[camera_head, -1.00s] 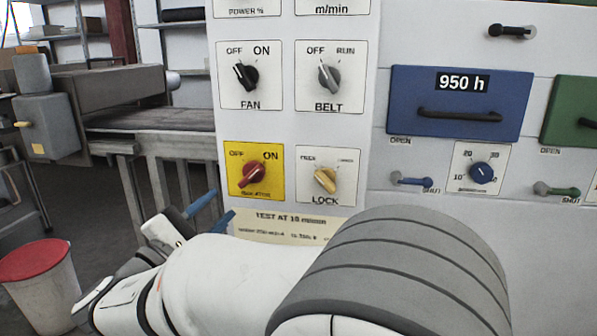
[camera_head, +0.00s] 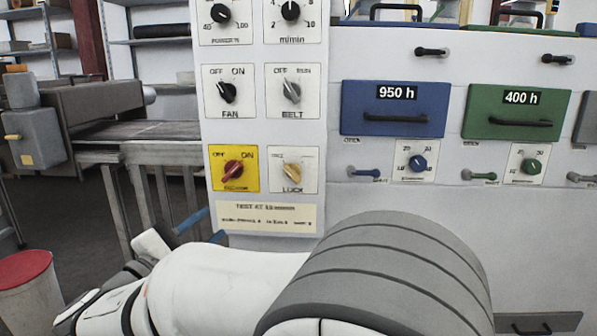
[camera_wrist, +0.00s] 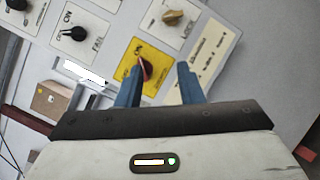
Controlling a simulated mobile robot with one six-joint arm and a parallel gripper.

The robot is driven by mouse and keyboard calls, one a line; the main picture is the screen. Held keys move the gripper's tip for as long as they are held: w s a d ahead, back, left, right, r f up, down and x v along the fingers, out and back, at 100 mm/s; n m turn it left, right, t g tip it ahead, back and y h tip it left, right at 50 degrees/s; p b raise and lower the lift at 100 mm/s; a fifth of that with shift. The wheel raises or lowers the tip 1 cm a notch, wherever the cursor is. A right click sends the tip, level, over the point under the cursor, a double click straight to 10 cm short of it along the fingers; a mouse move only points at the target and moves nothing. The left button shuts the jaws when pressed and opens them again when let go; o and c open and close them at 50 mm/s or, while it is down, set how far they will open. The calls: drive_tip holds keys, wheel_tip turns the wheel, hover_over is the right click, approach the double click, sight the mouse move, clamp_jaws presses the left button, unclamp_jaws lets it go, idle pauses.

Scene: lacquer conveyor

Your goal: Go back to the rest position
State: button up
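My gripper (camera_wrist: 160,66) is open and empty in the wrist view, its two blue fingers apart. Beyond the fingers are the control panel's yellow plate and red knob (camera_wrist: 145,67); the left fingertip overlaps the knob's lower left in the picture. In the head view my gripper (camera_head: 204,230) is partly hidden by my own white arm, its blue fingers low at the panel's left edge. The red knob (camera_head: 234,171) there is turned up and right towards ON. Whether the fingers touch the panel I cannot tell.
The panel also has a fan knob (camera_head: 227,92), a belt knob (camera_head: 291,91) and a lock knob (camera_head: 292,171). Blue (camera_head: 395,108) and green (camera_head: 516,113) drawers are on the right. The conveyor (camera_head: 150,131) and a red-lidded bin (camera_head: 27,285) stand on the left.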

drive_tip(key=s+d+r+m+g+p, duration=0.15)
drive_tip(key=d+m+g+p, duration=0.4)
drive_tip(key=d, duration=0.65)
drive_tip(key=d+r+m+g+p, duration=0.2)
drive_tip(key=d+g+p, duration=0.5)
drive_tip(key=d, duration=0.6)
drive_tip(key=s+d+r+m+g+y+p, duration=0.1)
drive_tip(key=s+d+r+m+y+p, duration=0.2)
drive_tip(key=s+m+p, duration=0.3)
drive_tip(key=s+d+r+m+g+y+p, duration=0.1)
drive_tip(key=s+d+r+m+y+p, duration=0.2)
drive_tip(key=p, duration=0.8)
drive_tip(key=shift+s+r+m+y, duration=1.1)
drive_tip(key=shift+s+m+y, duration=0.3)
drive_tip(key=shift+s, duration=0.4)
drive_tip(key=shift+d, duration=0.1)
